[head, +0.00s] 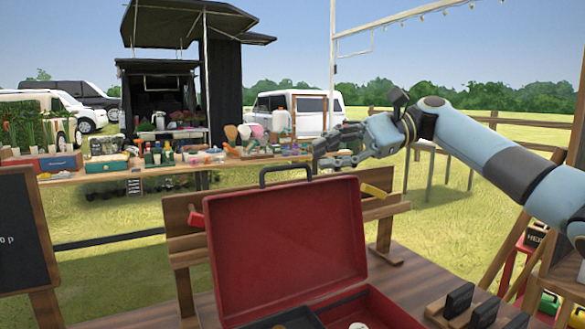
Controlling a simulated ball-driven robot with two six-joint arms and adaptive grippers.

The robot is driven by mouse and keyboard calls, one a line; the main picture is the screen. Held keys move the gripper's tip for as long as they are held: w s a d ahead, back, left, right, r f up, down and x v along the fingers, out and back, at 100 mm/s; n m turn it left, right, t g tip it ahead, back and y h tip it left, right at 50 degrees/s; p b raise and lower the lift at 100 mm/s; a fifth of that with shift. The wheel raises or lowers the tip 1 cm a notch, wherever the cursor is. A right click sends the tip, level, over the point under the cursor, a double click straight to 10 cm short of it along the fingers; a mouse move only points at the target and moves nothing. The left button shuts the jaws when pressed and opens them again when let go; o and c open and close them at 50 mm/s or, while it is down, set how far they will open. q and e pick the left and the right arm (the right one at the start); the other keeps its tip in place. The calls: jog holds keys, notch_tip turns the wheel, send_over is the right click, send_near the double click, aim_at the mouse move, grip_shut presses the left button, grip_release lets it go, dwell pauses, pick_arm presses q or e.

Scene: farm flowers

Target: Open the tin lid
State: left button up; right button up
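The red tin (345,298) sits on the wooden table at the front, cut off by the lower edge. Its red lid (285,243) stands raised, tilted back from the base, with its inner face toward me. A black handle (285,170) shows at the lid's top edge. Parts of the tin's inside are visible, with a small pale item low in it. My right gripper (318,157) is above and behind the lid's upper right, close to the handle in the picture. Its fingers look parted and hold nothing visible. My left gripper is not in view.
A wooden board (190,250) stands behind the lid. Black blocks in a wooden holder (440,312) stand right of the tin. A chalkboard (22,235) is at the left. A long table (100,175) with many goods stands farther back on grass.

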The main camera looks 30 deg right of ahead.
aim_at(296, 166)
jog(key=x, duration=0.6)
jog(key=shift+a+f, duration=0.1)
jog(key=shift+a, duration=0.2)
jog(key=shift+c, duration=0.4)
grip_shut()
